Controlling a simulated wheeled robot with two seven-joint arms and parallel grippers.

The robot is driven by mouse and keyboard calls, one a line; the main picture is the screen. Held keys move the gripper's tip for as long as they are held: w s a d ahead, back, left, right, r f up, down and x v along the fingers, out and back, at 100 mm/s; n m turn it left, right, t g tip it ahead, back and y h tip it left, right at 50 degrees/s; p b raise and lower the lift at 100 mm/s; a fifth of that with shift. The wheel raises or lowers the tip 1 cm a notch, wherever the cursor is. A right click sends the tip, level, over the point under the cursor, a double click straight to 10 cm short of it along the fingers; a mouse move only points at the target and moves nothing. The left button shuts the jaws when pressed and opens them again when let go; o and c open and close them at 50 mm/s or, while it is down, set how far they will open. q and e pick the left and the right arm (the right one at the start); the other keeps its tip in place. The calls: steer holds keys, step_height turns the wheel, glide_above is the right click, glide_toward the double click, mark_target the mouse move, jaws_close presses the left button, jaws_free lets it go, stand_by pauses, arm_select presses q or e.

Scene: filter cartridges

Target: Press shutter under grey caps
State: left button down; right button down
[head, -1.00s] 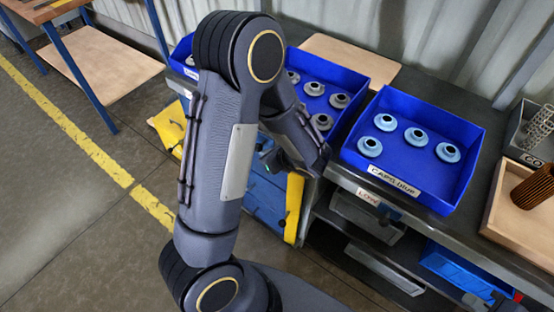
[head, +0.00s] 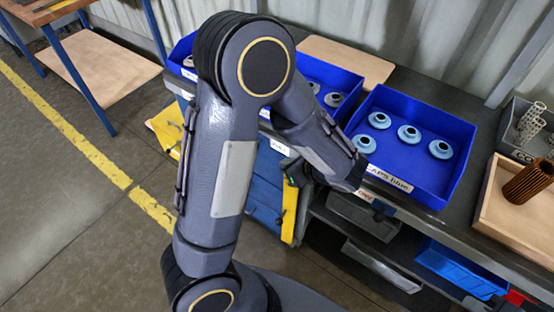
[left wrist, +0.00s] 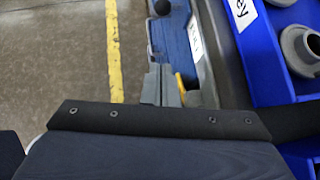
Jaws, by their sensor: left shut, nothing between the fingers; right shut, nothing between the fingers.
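The blue tray of grey caps (head: 345,82) is partly behind my left arm in the head view. In the left wrist view its label (left wrist: 243,12) reads "ey", and a grey cap (left wrist: 301,48) stands inside. Below the tray is a blue panel (head: 266,180) with a white label. I cannot make out a shutter under this tray; my forearm hides part of the front. My left gripper (left wrist: 168,86) is shut and empty, close to the blue panel; contact cannot be told. A dark part at the lower right edge appears to be my right gripper (head: 503,304), mostly cut off.
A second blue tray (head: 459,168) of blue caps stands to the right. Below it are a red-lettered label and a grey box (head: 362,214). A wooden tray (head: 492,215) with a brown cartridge (head: 528,182) is at far right.

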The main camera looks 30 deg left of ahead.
arm_select(q)
steer(key=shift+v, duration=1.1)
steer(key=s+r+n+t+h+p, duration=0.2)
steer(key=s+r+n+h+p, duration=0.4)
steer(key=s+r+n+h, duration=0.7)
step_height(320, 180, up, 4)
steer(key=s+n, duration=0.2)
steer(key=n, duration=0.7)
steer(key=shift+s+d+n+t+p, duration=0.35)
steer(key=shift+s+n+t+p, duration=0.05)
steer(key=shift+r, duration=0.15)
